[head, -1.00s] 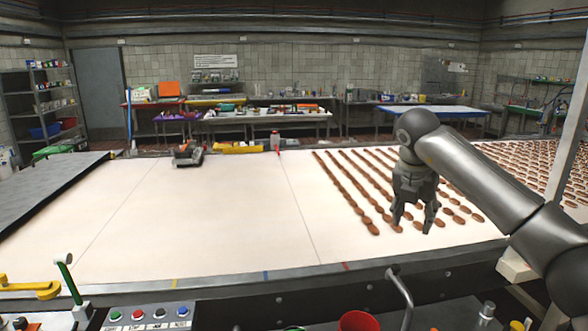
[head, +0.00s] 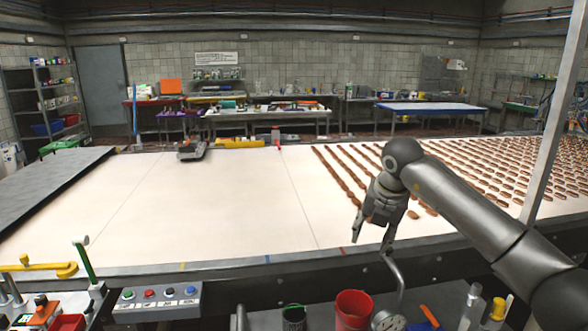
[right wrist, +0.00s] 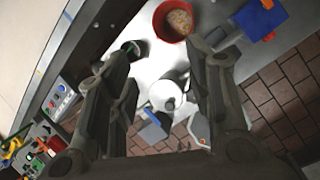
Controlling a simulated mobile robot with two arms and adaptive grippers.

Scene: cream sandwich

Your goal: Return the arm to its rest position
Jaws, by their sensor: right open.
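My right gripper (head: 372,240) is open and empty, with its fingers pointing down over the front edge of the pale conveyor belt (head: 200,220). In the right wrist view its two spread fingers (right wrist: 160,95) have nothing between them but the bench and floor far below. My right arm (head: 470,210) comes in from the right. Rows of brown biscuits (head: 345,175) lie on the belt behind and to the right of it. My left gripper is not in the head view.
Below the gripper stand a red cup (head: 353,310) and a dark cup (head: 293,317); the red cup also shows in the right wrist view (right wrist: 158,24). A button box (head: 155,297) is on the front edge. A metal post (head: 555,140) rises at right. The belt's left part is mostly clear.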

